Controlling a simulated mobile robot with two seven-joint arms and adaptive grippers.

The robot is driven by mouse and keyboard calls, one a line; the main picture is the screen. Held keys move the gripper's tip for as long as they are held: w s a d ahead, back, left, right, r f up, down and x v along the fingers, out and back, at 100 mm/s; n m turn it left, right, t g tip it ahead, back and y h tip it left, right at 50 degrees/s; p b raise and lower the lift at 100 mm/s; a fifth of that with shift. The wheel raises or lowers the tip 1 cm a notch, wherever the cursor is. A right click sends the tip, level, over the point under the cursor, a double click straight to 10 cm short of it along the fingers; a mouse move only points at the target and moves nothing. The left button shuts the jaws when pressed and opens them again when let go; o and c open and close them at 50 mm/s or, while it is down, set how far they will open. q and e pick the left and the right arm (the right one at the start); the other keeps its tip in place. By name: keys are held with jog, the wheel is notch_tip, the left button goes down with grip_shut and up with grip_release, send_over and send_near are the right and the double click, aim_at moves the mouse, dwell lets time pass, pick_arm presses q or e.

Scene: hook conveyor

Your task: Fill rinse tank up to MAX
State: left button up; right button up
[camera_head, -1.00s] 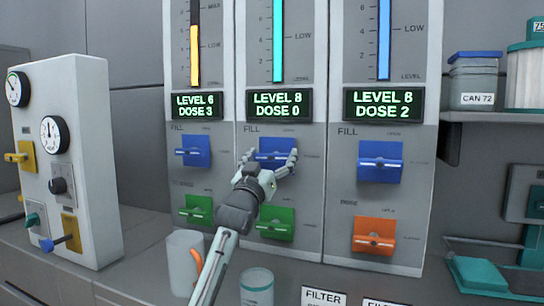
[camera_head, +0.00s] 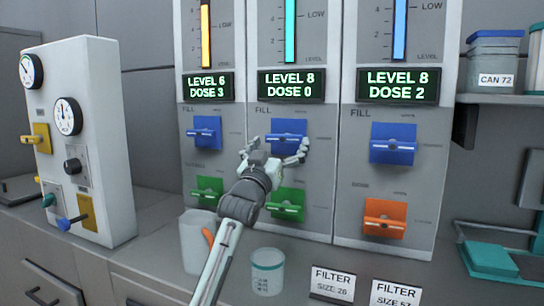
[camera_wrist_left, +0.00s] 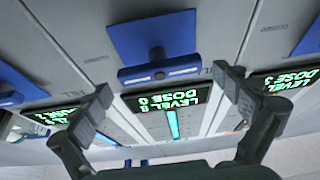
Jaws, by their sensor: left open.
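Three tall panel columns stand side by side, each with a level gauge, a green readout and a blue FILL lever. Which one is the rinse tank is not legible. The middle readout (camera_head: 290,85) shows LEVEL 8, DOSE 0; the left readout (camera_head: 208,86) shows LEVEL 6, DOSE 3; the right readout (camera_head: 397,85) shows LEVEL 8, DOSE 2. My left gripper (camera_head: 277,149) is open, with its fingers spread at the middle blue FILL lever (camera_head: 288,132). In the left wrist view this lever (camera_wrist_left: 158,70) lies ahead between the fingers, apart from both. My right gripper is not visible.
Green levers (camera_head: 288,202) and an orange lever (camera_head: 385,217) sit below the FILL levers. A white container (camera_head: 194,240) and a clear cup (camera_head: 268,272) stand on the counter near my arm. A gauge box (camera_head: 85,140) stands at left, a shelf at right.

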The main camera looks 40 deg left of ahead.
pick_arm(q)
jog(key=v, duration=0.9)
dwell(1.1)
jog(key=x, duration=1.2)
jog(key=shift+s, duration=0.1)
